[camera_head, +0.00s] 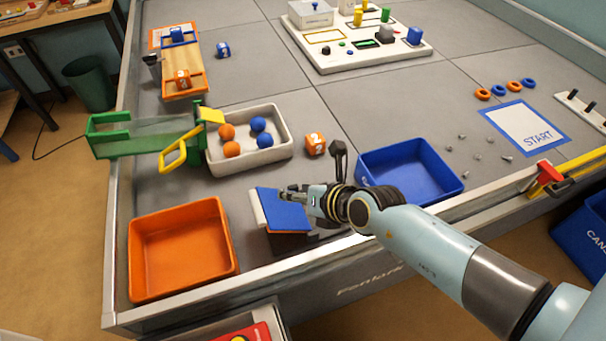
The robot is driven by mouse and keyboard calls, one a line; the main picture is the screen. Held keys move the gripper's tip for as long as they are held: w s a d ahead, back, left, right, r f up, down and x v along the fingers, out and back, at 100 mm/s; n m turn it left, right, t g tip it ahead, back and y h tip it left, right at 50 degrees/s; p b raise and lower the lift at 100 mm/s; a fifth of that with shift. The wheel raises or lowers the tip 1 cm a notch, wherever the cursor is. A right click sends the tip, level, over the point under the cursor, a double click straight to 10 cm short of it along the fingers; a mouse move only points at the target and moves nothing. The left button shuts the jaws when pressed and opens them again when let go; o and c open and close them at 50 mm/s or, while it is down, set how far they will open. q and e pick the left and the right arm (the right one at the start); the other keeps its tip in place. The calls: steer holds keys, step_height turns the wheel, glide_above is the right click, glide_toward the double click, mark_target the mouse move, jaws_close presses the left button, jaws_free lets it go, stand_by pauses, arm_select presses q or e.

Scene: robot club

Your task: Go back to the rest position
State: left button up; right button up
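My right arm comes in from the lower right and reaches over the table's front edge. Its gripper (287,193) is over the blue-topped box (281,216) between the orange tray and the blue tray. I cannot tell whether the gripper touches that box, or whether its fingers are open or shut. My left arm and gripper are not in view.
An orange tray (133,260) is at the front left and a blue tray (440,190) is right of my gripper. A white tray (272,160) with balls, a green-and-yellow frame (110,140) and an orange numbered cube (315,144) lie behind. The table's centre is clear.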

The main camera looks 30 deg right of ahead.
steer(key=shift+v, duration=0.95)
